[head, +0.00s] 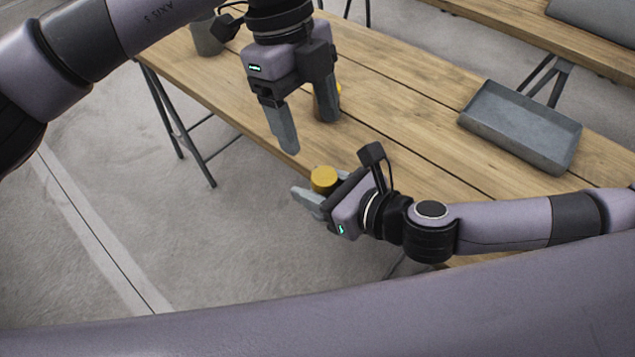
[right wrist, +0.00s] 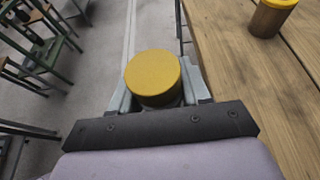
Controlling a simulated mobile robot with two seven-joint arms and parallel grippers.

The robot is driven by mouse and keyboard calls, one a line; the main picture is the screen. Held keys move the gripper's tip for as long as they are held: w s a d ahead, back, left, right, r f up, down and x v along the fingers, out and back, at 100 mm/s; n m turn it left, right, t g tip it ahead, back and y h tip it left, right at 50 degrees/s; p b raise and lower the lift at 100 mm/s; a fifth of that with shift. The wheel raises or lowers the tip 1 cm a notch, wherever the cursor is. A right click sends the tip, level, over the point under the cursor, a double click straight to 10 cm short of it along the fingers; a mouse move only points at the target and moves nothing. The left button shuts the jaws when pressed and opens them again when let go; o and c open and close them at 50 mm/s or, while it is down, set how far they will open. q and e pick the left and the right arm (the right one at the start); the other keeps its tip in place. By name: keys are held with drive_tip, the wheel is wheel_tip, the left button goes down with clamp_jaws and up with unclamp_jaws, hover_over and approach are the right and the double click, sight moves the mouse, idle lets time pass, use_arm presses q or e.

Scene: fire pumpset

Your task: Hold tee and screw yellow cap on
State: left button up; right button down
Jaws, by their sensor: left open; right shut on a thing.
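A round yellow cap (head: 324,178) is gripped in my right gripper (head: 320,188), near the table's front edge. In the right wrist view the cap (right wrist: 153,76) sits between the grey fingers with its flat top facing the camera; whatever is under it is hidden. My left gripper (head: 309,134) is open, pointing down above the table, up and left of the right gripper. A brown cylinder with a yellow top (right wrist: 268,17) stands upright on the table in the right wrist view. In the head view only a bit of yellow (head: 339,88) shows behind the left gripper's finger. I cannot make out a tee.
The wooden table (head: 415,120) runs diagonally, with clear planks between the grippers and a grey tray (head: 520,125) at right. A grey pot (head: 207,38) stands at its far left end. Another table with a grey tray (head: 600,20) is behind. Open floor lies at left.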

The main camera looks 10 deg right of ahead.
sight(323, 175)
use_arm(q)
drive_tip(key=x, duration=0.8)
drive_tip(key=shift+f, duration=0.4)
drive_tip(key=c, duration=1)
drive_tip(key=o, duration=0.9)
drive_tip(key=shift+d+r, duration=0.1)
drive_tip(key=shift+r, duration=2.2)
drive_tip(key=o, duration=0.6)
